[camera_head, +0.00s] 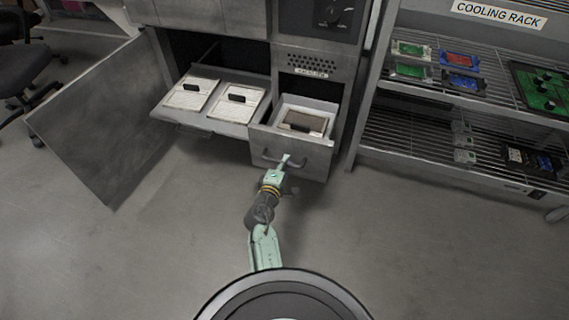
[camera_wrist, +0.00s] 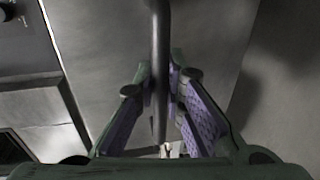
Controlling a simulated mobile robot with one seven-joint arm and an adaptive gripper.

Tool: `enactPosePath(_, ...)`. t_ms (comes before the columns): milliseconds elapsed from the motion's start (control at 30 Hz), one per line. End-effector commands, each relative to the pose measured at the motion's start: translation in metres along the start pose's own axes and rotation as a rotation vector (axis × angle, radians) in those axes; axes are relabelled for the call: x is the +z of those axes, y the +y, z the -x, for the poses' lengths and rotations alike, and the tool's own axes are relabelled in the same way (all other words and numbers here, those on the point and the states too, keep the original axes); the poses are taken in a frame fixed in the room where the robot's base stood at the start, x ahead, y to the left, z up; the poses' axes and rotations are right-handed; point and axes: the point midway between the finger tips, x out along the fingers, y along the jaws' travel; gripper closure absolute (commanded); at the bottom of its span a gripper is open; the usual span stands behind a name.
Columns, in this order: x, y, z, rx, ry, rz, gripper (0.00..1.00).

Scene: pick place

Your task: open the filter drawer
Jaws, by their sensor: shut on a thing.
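The filter drawer (camera_head: 312,150) is pulled out of the grey machine, and its open top shows a dark framed filter (camera_head: 303,122) lying inside. The drawer's bar handle (camera_head: 268,157) is on its front face. My gripper (camera_head: 285,160) is at that handle, with my arm reaching up from below. In the wrist view, the handle bar (camera_wrist: 160,70) runs between the two purple-padded fingers of my gripper (camera_wrist: 162,95), which are closed on it. Part of the handle is hidden by my gripper in the head view.
Left of the drawer, a pulled-out tray (camera_head: 228,124) holds two white filter panels with black grips. A large cabinet door (camera_head: 100,120) stands open further left. A cooling rack (camera_head: 450,165) with circuit boards stands at the right. The floor (camera_head: 400,250) in front is clear.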

Motion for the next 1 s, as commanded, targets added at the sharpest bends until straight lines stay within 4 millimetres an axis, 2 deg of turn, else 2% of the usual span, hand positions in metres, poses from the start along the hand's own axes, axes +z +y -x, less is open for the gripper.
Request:
enactPosePath(367,0.0001,0.001,-0.0002,0.001,0.0,0.0,1.0)
enactPosePath(400,0.0001,0.001,-0.0002,0.001,0.0,0.0,0.88)
enactPosePath(700,0.0,0.0006,-0.0001,0.001,0.0,0.0,0.69)
enactPosePath(1000,-0.0001,0.0001,0.0013,0.0,0.0,0.0,0.69)
